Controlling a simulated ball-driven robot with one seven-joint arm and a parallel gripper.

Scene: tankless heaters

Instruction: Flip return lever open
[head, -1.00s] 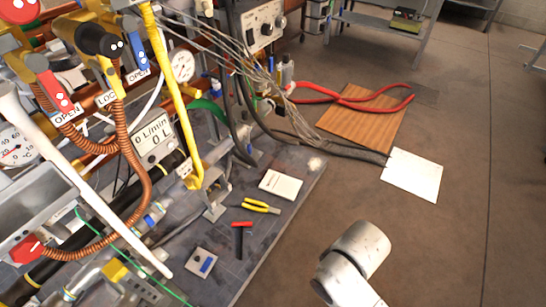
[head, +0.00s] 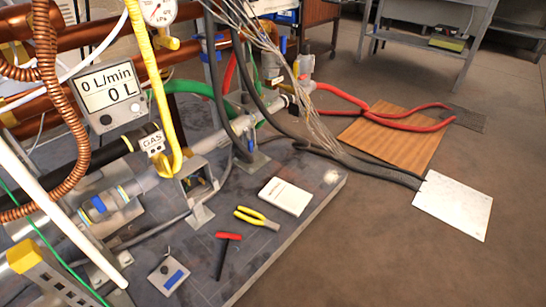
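No lever marked as the return lever can be made out in the head view now. The pipework fills the left side, with copper pipes (head: 92,42), a flow meter reading 0 L/min (head: 108,92) and a bent yellow pipe (head: 164,90). A GAS tag (head: 152,144) hangs beside the yellow pipe. A grey pipe with a blue band (head: 98,206) runs low across the left. A round gauge (head: 159,10) is cut off at the top. My gripper is not in view.
The dark base plate holds a white booklet (head: 286,197), yellow pliers (head: 256,217) and a red-headed hammer (head: 226,240). Floor at lower right is clear.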

